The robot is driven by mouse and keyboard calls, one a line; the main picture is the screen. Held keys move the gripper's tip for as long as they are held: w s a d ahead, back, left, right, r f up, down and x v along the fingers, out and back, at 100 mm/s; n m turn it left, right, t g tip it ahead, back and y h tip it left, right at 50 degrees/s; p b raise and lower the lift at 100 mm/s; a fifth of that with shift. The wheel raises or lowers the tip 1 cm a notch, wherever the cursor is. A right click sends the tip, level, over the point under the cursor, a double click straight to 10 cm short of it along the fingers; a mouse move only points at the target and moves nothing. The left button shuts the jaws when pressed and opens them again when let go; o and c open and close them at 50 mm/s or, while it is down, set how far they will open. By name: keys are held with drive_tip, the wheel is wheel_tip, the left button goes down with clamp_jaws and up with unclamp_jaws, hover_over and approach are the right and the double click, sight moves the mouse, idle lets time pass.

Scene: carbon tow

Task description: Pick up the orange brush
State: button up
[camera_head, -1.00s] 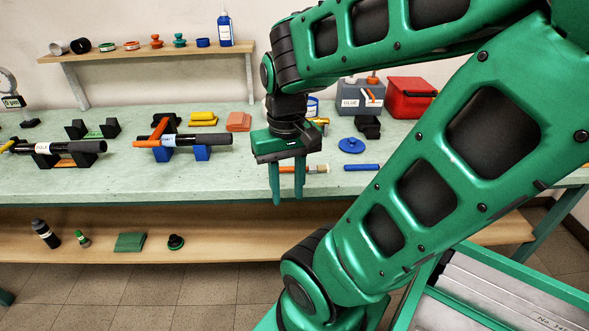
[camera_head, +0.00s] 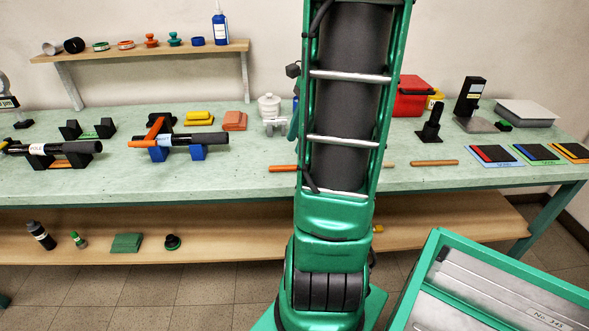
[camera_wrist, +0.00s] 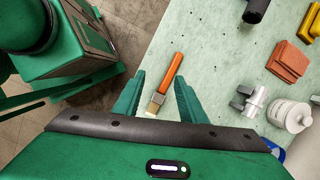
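The orange brush (camera_wrist: 170,76) lies on the bench in the wrist view, with its metal ferrule and pale bristles toward my gripper. In the head view, its orange handle (camera_head: 283,168) shows just left of my arm; the rest is hidden behind the arm. My gripper (camera_wrist: 160,76) is open in the wrist view. Its two green fingers are spread apart, and the brush appears between them, bristle end nearest the palm. I see no contact. I cannot tell the height of the fingers above the bench. The gripper is mostly hidden in the head view.
A white jar (camera_wrist: 292,115), a grey metal piece (camera_wrist: 250,102) and terracotta blocks (camera_wrist: 288,62) are right of the brush. A wooden-handled tool (camera_head: 434,163) lies right of my arm. The bench's front edge runs near the brush. A green-framed drawer unit (camera_head: 500,290) stands front right.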

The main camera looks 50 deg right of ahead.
drive_tip(key=d+m, duration=0.3)
drive_tip(key=d, duration=0.1)
hover_over(290, 166)
drive_tip(key=s+d, duration=0.2)
drive_tip(key=s, duration=0.1)
drive_tip(key=shift+m+t, duration=0.4)
drive_tip(key=f, duration=0.5)
drive_tip(key=shift+w+d+f, duration=0.1)
drive_tip(key=shift+w+f, duration=0.15)
drive_tip(key=shift+f, duration=0.05)
drive_tip(key=shift+w+a+x, duration=0.1)
drive_tip(key=shift+x, duration=1.15)
drive_tip(key=shift+w+a+x, duration=0.1)
drive_tip(key=shift+a+x, duration=0.05)
drive_tip(key=shift+x, duration=1.15)
drive_tip(key=shift+r, duration=0.1)
clamp_jaws()
